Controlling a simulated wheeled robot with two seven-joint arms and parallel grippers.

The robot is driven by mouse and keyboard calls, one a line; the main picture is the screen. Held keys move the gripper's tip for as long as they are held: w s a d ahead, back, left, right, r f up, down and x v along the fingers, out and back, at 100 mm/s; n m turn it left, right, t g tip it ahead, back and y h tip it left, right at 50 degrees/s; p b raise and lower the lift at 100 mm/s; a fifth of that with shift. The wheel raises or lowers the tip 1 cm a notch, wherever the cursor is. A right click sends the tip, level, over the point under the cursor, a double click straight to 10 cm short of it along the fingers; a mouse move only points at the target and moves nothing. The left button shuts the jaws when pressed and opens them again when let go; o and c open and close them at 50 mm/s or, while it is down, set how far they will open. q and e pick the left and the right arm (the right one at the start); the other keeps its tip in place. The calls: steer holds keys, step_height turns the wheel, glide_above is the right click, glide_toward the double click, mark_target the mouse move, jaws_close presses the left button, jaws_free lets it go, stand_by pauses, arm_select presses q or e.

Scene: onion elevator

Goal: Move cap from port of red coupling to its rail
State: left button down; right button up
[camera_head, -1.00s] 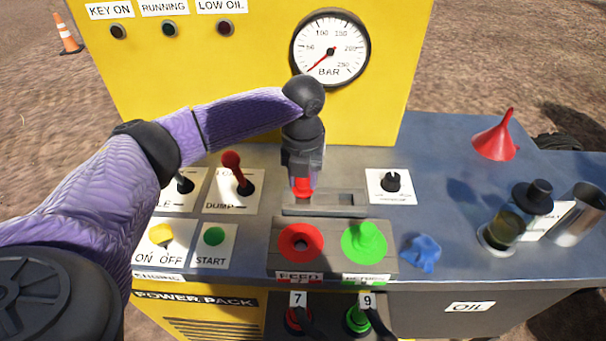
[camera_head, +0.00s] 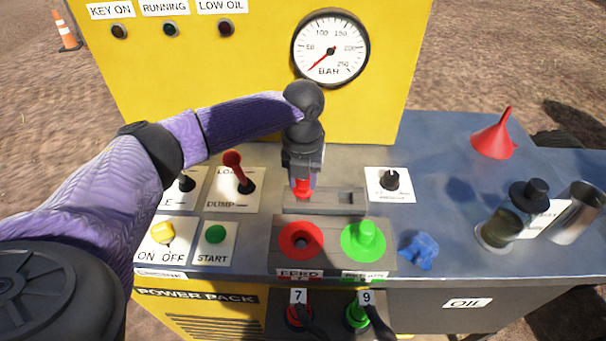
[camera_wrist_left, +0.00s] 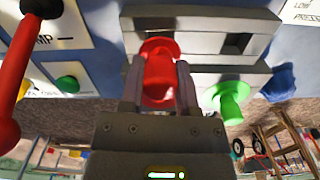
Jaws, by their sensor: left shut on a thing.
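The red cap (camera_head: 302,189) is between the fingers of my left gripper (camera_head: 302,178), which is shut on it, at the left part of the grey rail (camera_head: 323,206). In the left wrist view the red cap (camera_wrist_left: 159,75) shows large between both fingers, in front of the rail (camera_wrist_left: 200,22). I cannot tell whether the cap touches the rail. The red coupling (camera_head: 300,241) is in front of the rail, its port uncovered with a dark hole. My right gripper is not in view.
A green cap (camera_head: 366,238) stands on the green coupling beside the red one. A blue crumpled cloth (camera_head: 419,251) lies to its right. A red-knobbed lever (camera_head: 236,170) stands left of the gripper, and a black knob (camera_head: 391,180) to the right. The yellow panel (camera_head: 240,85) rises behind.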

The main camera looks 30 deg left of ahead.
arm_select(q)
steer(key=shift+f, duration=0.3)
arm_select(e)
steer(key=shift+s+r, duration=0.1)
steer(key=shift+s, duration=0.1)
arm_select(q)
steer(key=shift+f, duration=0.3)
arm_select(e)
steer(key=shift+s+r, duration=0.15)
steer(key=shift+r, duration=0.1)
arm_select(q)
steer(key=shift+f+p, duration=0.25)
steer(key=shift+p, duration=0.1)
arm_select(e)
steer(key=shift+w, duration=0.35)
arm_select(q)
steer(key=c, duration=0.6)
jaws_free()
steer(key=o, duration=0.6)
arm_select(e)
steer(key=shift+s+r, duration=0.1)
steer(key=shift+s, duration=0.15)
